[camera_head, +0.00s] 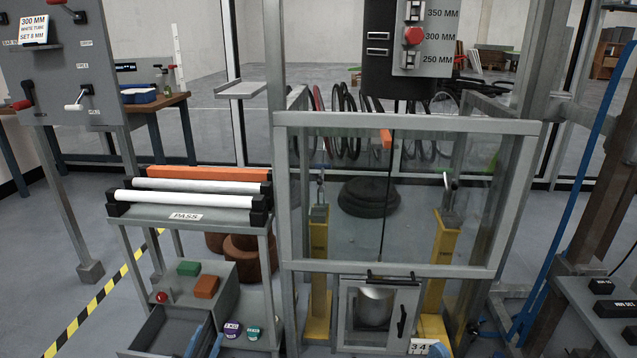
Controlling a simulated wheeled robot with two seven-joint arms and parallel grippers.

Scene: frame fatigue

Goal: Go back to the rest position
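My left gripper (205,343) shows only as two blue fingertips at the bottom edge of the head view. They stand a little apart, with nothing visible between them, in front of the grey drawer (168,328). The rest of this gripper and its arm are below the picture.
A PASS rack (187,216) holds white tubes (185,199). A box with a red button (162,297) and green and orange blocks stands below. Two labelled round pieces (232,328) lie right of the fingertips. A grey console (608,300) stands at right. Floor shows at left.

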